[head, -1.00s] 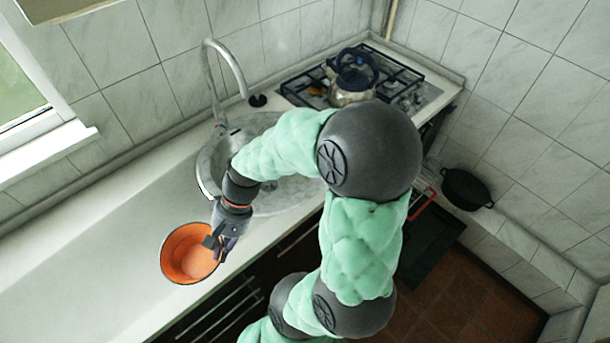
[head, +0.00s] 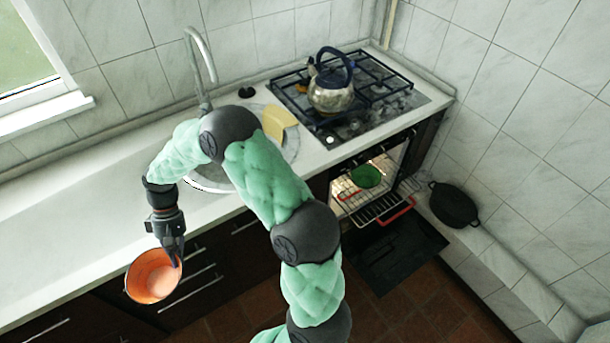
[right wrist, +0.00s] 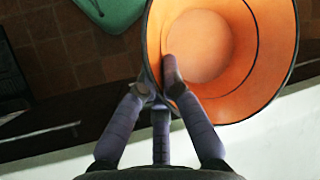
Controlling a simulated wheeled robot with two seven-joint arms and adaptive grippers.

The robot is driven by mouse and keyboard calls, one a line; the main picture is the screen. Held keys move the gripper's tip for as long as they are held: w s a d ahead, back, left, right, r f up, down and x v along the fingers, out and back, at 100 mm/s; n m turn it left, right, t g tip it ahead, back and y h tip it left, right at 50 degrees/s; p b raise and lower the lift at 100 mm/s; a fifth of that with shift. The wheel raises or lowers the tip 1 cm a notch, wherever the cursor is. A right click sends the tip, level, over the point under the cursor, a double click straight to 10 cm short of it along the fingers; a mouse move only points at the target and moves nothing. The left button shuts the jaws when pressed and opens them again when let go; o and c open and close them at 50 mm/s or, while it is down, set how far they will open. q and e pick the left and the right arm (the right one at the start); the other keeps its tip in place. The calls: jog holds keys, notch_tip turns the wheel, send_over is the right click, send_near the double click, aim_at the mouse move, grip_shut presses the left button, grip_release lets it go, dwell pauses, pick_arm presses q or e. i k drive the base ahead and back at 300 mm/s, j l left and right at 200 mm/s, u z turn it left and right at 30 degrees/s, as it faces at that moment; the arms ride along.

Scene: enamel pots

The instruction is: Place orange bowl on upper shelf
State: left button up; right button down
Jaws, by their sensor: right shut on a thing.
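The orange bowl (head: 153,277) has a dark rim and hangs in front of the counter's front edge in the head view. My right gripper (head: 176,256) is shut on its rim, on the right side of the bowl. In the right wrist view the bowl (right wrist: 265,85) fills the upper right, and my right gripper (right wrist: 163,90) has a finger inside it and others outside at the rim. The bowl looks empty, its opening facing up and tilted. A shelf-like rack shows in the open oven (head: 352,203), with a green item (head: 367,176) inside. My left gripper is out of view.
The oven door (head: 385,250) is open and low over the tiled floor. A kettle (head: 330,90) stands on the gas stove. A black pot (head: 454,204) sits on a ledge at right. A yellow object (head: 279,121) lies by the sink. The left counter (head: 60,225) is clear.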

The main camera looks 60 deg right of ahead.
aim_at(366, 208)
jog(key=i+l+z, duration=0.1)
jog(key=z, duration=0.4)
jog(key=i+l+z, duration=0.1)
jog(key=z, duration=0.4)
jog(key=i+l+z, duration=0.15)
jog(key=z, duration=0.35)
jog(key=i+l+z, duration=0.1)
jog(key=z, duration=0.35)
jog(key=i+z, duration=0.15)
jog(key=z, duration=0.35)
jog(key=i+j+z, duration=0.1)
jog(key=z, duration=0.4)
jog(key=i+j+z, duration=0.15)
jog(key=z, duration=0.35)
